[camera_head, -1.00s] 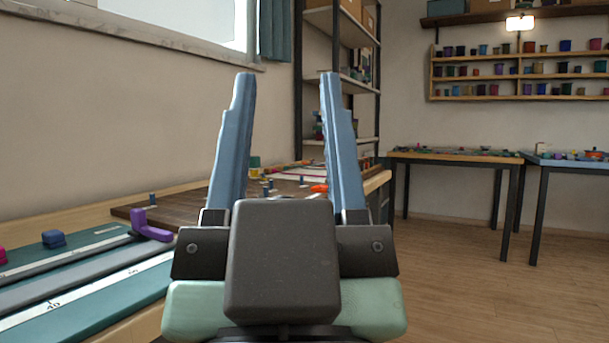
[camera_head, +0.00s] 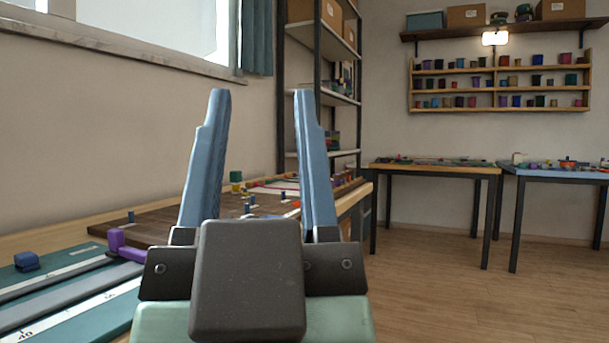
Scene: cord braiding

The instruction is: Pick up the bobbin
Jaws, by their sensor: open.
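My gripper (camera_head: 261,95) is open and empty, its two blue fingers pointing up and away from me. It is held in front of the worktable at the left, with the wall and shelf behind it. Several small blue-topped pieces that look like bobbins stand on the dark brown board, one to the left of the gripper (camera_head: 131,216) and others seen between the fingers (camera_head: 253,201). A green and yellow spool (camera_head: 236,177) stands farther back. I cannot tell which piece is the bobbin meant. No finger visibly touches any of them.
A teal board with a ruler strip (camera_head: 70,318), a purple piece (camera_head: 122,247) and a blue block (camera_head: 27,261) lies at the left. Two tables (camera_head: 433,167) stand at the back right under a rack of spools (camera_head: 498,89). The floor (camera_head: 440,300) at right is clear.

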